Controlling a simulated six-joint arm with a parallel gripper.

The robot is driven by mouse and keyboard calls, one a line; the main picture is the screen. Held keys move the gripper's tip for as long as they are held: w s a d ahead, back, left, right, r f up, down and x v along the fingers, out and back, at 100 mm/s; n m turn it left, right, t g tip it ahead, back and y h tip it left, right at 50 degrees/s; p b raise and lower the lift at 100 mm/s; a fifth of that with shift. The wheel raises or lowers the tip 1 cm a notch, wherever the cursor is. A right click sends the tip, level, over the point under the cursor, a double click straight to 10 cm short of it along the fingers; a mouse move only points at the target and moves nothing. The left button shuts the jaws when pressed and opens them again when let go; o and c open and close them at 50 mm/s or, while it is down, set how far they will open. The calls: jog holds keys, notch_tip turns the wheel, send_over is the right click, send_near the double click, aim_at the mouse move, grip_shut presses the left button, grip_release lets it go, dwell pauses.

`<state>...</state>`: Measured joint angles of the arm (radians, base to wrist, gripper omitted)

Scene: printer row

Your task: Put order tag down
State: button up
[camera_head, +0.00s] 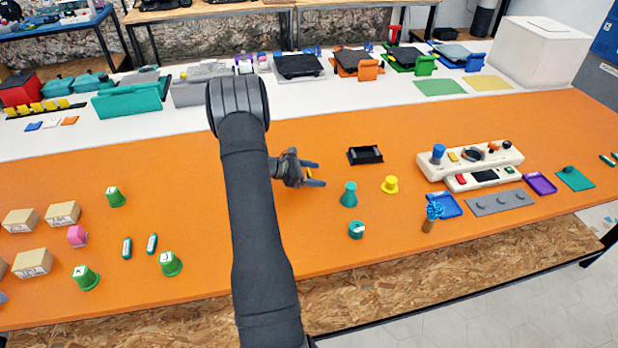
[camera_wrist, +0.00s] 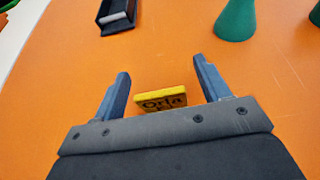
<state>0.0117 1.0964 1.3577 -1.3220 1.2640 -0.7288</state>
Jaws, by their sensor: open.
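The order tag (camera_wrist: 161,101) is a small yellow block with dark lettering that reads roughly "Orla" in the wrist view. It lies between my two open fingers, with gaps to both sides. My gripper (camera_wrist: 163,88) is open and seems low over the orange table. In the head view my gripper (camera_head: 316,175) points right, and a sliver of the yellow tag (camera_head: 309,174) shows between its fingers. The tag's lower part is hidden by the gripper body in the wrist view.
A black tray (camera_head: 365,155) lies to the right of my gripper. A teal cone (camera_head: 349,194), a teal cup (camera_head: 356,230) and a yellow piece (camera_head: 390,185) stand nearby. Green cups and cardboard boxes (camera_head: 62,213) are at the left.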

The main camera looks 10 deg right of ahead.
jog(key=c, duration=1.1)
